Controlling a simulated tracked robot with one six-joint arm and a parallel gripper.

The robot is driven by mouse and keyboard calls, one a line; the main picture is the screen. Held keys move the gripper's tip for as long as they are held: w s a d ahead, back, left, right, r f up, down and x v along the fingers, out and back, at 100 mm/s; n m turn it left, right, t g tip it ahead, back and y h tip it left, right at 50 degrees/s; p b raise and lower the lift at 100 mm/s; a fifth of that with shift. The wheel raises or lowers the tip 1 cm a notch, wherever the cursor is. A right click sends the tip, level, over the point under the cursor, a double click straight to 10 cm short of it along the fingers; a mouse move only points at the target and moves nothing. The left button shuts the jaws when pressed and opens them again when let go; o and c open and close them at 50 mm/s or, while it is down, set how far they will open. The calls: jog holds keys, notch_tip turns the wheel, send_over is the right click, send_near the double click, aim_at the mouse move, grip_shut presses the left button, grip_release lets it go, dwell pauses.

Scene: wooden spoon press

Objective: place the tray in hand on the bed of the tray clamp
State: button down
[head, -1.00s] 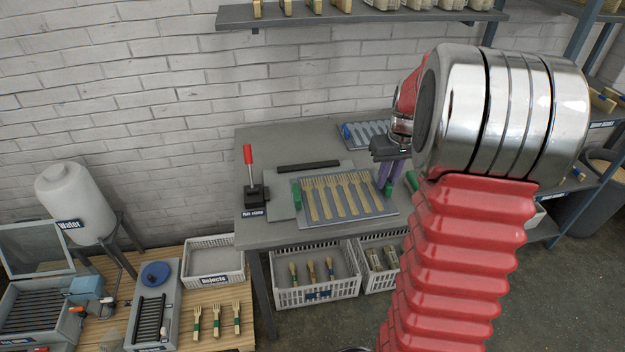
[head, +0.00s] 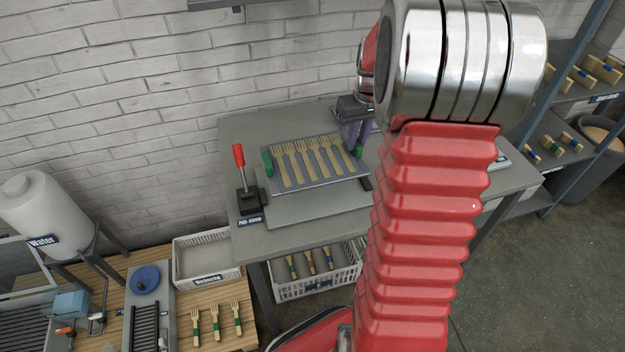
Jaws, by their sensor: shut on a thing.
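The tray (head: 322,182) is grey, with green end pieces and a row of wooden forks (head: 308,160) on it. My gripper (head: 356,148) is shut on the tray's right end, and its purple fingers show beside the green piece there. The tray clamp (head: 249,200) has a red-handled lever standing upright at the left of its flat grey bed (head: 305,208). The tray overlaps the back part of the bed in the picture and hides it; the bed's front strip is bare. The tray looks roughly level and seems to be above the bed, but the gap is hard to judge.
A dark bar (head: 367,183) shows at the tray's right corner. My arm hides the table's right part. A basket of brushes or forks (head: 316,276) is below the table, and a white rejects bin (head: 207,260) stands on the wooden bench at left.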

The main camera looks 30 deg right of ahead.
aim_at(357, 156)
jog(key=shift+s+d, duration=0.15)
jog(key=shift+d, duration=0.05)
jog(key=shift+f, duration=0.2)
notch_tip(357, 156, down, 6)
jog(key=shift+s+r, duration=0.1)
dwell(0.4)
jog(key=shift+f, duration=1.95)
jog(key=c, duration=1.7)
grip_release()
jog(key=shift+c, duration=0.2)
